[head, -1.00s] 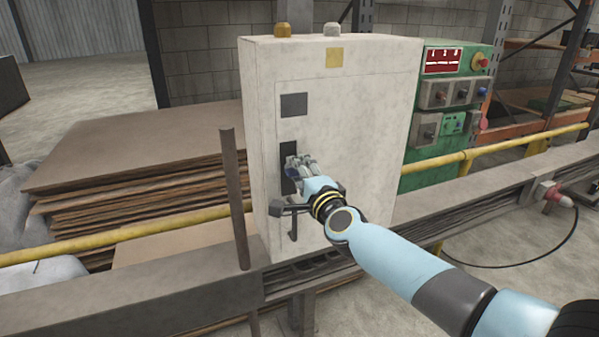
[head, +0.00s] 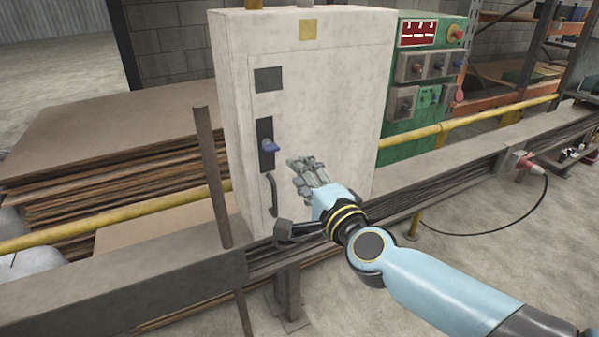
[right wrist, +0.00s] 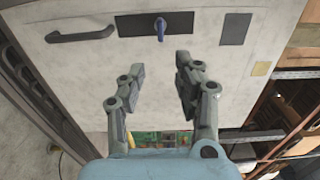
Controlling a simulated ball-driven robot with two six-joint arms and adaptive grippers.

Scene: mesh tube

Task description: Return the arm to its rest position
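My right gripper (head: 308,170) is in front of the door of a white cabinet (head: 335,105), to the right of the blue switch handle (head: 269,146) and apart from it. In the right wrist view its two fingers (right wrist: 160,78) are spread with nothing between them. The blue handle (right wrist: 160,28) shows there beyond the fingertips, on a dark plate. A dark door handle (head: 271,195) is below the switch. My right arm (head: 430,285) reaches in from the lower right. My left gripper is not seen.
A brown upright post (head: 212,175) stands left of the cabinet. A grey beam (head: 130,285) and a yellow pipe (head: 110,222) run along the front. A green control panel (head: 427,75) is at the right. Stacked brown sheets (head: 110,160) lie behind. Open floor (head: 510,240) is at the right.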

